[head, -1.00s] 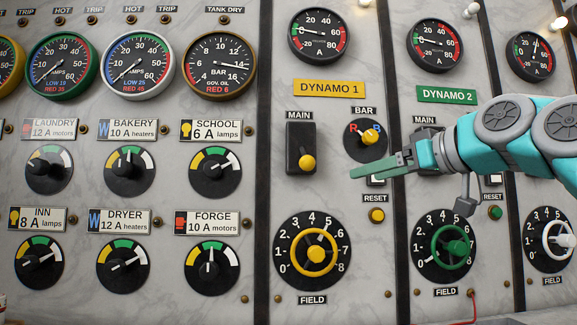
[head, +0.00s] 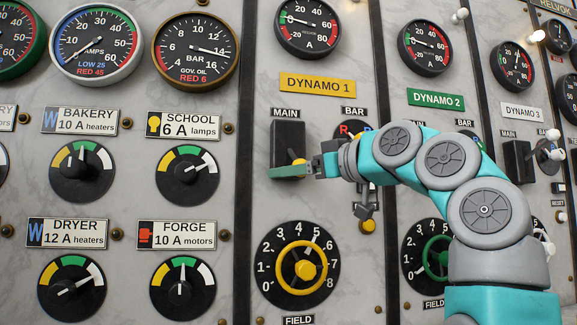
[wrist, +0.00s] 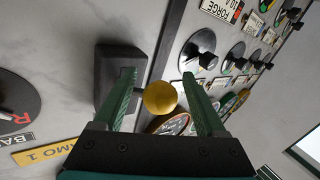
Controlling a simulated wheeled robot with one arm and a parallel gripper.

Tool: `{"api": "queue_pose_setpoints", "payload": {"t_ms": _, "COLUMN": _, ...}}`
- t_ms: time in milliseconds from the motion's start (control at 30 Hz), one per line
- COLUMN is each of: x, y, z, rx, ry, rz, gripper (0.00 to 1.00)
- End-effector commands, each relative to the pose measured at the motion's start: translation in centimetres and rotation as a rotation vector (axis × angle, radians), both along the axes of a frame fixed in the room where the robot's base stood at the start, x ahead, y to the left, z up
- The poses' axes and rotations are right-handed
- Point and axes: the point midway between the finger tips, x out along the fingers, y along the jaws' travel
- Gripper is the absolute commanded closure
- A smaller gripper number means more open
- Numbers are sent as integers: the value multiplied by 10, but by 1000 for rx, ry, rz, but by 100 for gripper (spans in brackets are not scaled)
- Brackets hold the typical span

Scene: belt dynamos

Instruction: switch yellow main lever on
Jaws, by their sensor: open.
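The yellow main lever's round knob (wrist: 160,98) shows in the wrist view between my two green fingers. My gripper (wrist: 158,73) is open, with a finger on either side of the knob; I cannot tell whether either touches it. The lever's black plate (head: 287,135) is under the MAIN label on the DYNAMO 1 panel in the head view. There the yellow knob (head: 298,158) sits at the lower part of the plate, partly hidden by my gripper (head: 290,171).
The yellow field wheel (head: 301,267) is below the lever. The BAR selector (head: 350,131) is close on the right, mostly behind my arm. Breaker knobs such as SCHOOL (head: 189,172) stand to the left. The DYNAMO 1 nameplate (head: 317,86) is above.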

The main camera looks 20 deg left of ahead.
Motion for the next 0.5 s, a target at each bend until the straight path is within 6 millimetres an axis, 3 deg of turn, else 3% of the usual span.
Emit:
{"api": "queue_pose_setpoints", "payload": {"t_ms": 100, "x": 4, "y": 9, "z": 1, "rx": 1, "ry": 0, "rz": 0, "gripper": 27}}
{"api": "queue_pose_setpoints", "payload": {"t_ms": 333, "x": 4, "y": 11, "z": 1, "rx": 2, "ry": -2, "rz": -1, "gripper": 27}}
{"api": "queue_pose_setpoints", "payload": {"t_ms": 500, "x": 4, "y": 10, "z": 0, "rx": 2, "ry": -1, "rz": 0, "gripper": 44}}
